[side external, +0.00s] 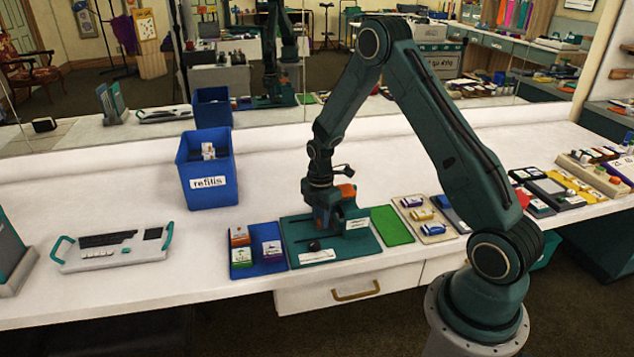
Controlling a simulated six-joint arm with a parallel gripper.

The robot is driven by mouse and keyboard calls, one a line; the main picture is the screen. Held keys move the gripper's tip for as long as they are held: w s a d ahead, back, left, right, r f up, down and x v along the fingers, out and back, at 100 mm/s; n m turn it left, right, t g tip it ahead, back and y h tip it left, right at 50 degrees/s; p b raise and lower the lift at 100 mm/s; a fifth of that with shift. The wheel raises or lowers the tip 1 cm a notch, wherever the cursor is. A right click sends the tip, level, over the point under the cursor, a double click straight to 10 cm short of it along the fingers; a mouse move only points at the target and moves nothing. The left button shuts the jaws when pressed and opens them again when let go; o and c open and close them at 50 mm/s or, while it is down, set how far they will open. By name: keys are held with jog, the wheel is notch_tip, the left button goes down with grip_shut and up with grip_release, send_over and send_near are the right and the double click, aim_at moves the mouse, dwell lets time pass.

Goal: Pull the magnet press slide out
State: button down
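The magnet press appears to be the small dark green device (352,240) with a white label on the green board at the middle of the counter. A black round knob on a short rod (314,246) lies at its front left and may be the slide's handle. My gripper (324,224) points down over the board, close to the press. It overlaps the press in this view, so I cannot tell if they touch. The fingertips are too small and dark to show whether they are open or shut. An orange part (347,191) shows beside my wrist; what it belongs to is unclear.
A blue tray with small boxes (268,268) is left of the board. A green mat (391,225) and a tray of colored pieces (425,218) are right. A blue refills bin (208,185) stands behind left. A keyboard-like device (112,248) lies farther left. A mirror backs the counter.

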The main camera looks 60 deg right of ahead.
jog(key=shift+w+a+r, duration=0.1)
jog(key=shift+w+a, duration=3.25)
jog(key=shift+w, duration=0.05)
jog(key=c, duration=1.3)
grip_release()
jog(key=shift+r, duration=0.1)
notch_tip(320, 180, up, 14)
jog(key=shift+w+f, duration=0.1)
jog(key=shift+f, duration=0.1)
jog(key=shift+r, duration=0.1)
